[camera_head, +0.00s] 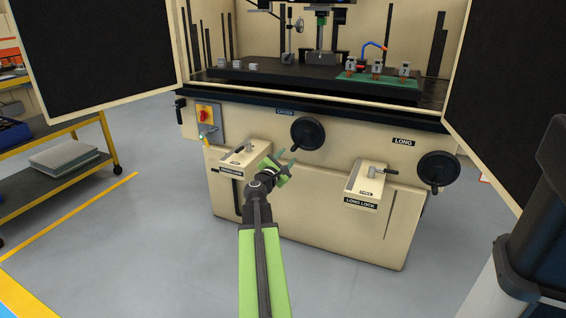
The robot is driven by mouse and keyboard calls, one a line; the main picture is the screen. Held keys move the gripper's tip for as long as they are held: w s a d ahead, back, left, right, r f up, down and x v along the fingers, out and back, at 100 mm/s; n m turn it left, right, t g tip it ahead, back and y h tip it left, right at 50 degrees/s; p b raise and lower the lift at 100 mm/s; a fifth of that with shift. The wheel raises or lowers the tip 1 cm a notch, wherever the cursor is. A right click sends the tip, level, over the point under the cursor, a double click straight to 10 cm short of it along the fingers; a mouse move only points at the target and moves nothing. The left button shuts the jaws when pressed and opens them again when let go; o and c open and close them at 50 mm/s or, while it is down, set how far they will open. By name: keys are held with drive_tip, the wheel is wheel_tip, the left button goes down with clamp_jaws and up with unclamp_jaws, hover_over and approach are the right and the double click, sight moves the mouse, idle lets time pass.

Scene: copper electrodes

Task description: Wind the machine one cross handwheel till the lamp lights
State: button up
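A lock box with a lever (245,151) is left of my gripper. The LONG LOCK box (366,184) juts out at right, and the LONG handwheel (438,168) is further right. Dark door panels (95,50) stand open on both sides. A yellow cart (60,130) is at left.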

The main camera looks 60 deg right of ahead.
sight(293, 151)
drive_tip(key=shift+w+d, duration=0.2)
drive_tip(key=shift+d, duration=3)
clamp_jaws()
